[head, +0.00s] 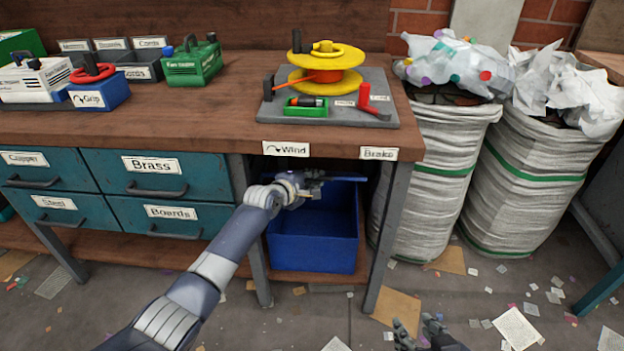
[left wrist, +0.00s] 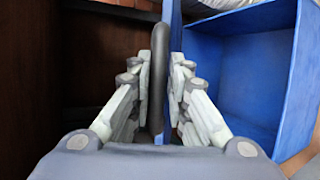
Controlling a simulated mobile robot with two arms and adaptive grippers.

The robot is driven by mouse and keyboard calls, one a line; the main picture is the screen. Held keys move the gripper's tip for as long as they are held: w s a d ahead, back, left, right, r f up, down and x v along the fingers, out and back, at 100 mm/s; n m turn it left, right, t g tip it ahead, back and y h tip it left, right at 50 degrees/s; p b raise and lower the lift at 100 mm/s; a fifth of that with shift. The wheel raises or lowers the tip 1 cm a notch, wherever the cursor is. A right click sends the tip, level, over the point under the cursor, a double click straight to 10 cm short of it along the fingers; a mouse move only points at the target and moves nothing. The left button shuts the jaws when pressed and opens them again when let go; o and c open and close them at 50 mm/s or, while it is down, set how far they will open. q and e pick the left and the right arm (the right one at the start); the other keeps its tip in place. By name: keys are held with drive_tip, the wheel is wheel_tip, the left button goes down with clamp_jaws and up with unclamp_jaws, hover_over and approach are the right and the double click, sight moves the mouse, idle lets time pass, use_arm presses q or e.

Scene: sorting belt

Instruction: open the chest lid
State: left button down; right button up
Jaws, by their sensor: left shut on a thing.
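The blue chest (head: 312,240) stands on the low shelf under the workbench, and its open inside shows in the left wrist view (left wrist: 240,85). Its blue lid (head: 345,179) is seen nearly edge-on at the top of the chest, raised off the opening. My left gripper (head: 312,184) is at the lid. In the left wrist view its fingers (left wrist: 160,95) are shut on the lid, with a dark handle (left wrist: 158,75) and the thin blue panel between them. My right gripper (head: 416,328) is low at the bottom edge, open and empty, away from the chest.
The workbench top (head: 215,110) overhangs the chest, with a table leg (head: 386,235) at its right. Teal drawers (head: 150,185) are to the left. A winding stand (head: 335,100) is above. White sacks (head: 430,165) stand right. Paper scraps litter the floor.

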use_arm(q)
drive_tip(key=c, duration=1.6)
unclamp_jaws()
drive_tip(key=shift+w+r, duration=0.1)
drive_tip(key=shift+r, duration=0.1)
drive_tip(key=shift+f, duration=0.1)
drive_tip(key=v, duration=1.2)
